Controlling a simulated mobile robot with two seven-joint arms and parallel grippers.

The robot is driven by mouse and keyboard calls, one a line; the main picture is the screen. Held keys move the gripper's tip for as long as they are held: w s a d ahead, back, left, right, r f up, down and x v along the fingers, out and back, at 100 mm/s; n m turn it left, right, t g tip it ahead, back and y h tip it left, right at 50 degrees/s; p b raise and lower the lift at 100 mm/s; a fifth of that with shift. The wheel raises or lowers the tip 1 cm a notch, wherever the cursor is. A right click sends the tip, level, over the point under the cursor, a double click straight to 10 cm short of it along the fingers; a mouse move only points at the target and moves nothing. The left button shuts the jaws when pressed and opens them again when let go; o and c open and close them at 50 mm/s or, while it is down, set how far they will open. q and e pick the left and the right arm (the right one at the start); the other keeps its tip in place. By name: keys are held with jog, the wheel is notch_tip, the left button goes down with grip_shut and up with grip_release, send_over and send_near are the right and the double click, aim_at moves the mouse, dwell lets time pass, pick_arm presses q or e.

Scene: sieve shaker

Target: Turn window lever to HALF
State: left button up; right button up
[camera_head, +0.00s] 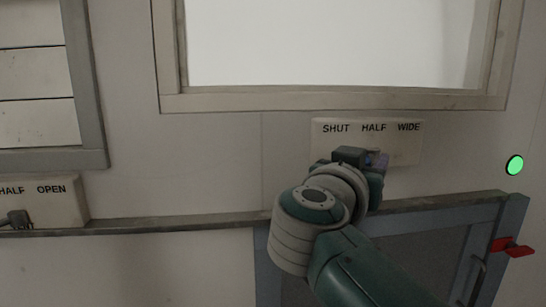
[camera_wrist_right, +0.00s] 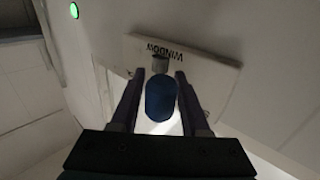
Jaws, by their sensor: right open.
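The window lever panel (camera_head: 405,150) is a pale plate below the window, marked SHUT, HALF and WIDE. In the right wrist view the panel (camera_wrist_right: 210,75) shows the word WINDOW upside down. The lever (camera_wrist_right: 160,98) has a dark blue rounded grip and a short grey stem. My right gripper (camera_head: 376,160) is in front of the panel, below HALF and WIDE, and hides the lever in the head view. In the wrist view my right gripper (camera_wrist_right: 159,78) is open, with one finger on each side of the lever and gaps between. My left gripper is out of view.
The framed window (camera_head: 330,102) is above the panel. Another panel (camera_head: 68,200) with HALF and OPEN marks and a grey lever (camera_head: 17,219) is at far left. A ledge (camera_head: 170,222) runs below. A green light (camera_head: 515,165) and a red handle (camera_head: 512,246) are at right.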

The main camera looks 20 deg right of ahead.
grip_shut()
dwell(1.4)
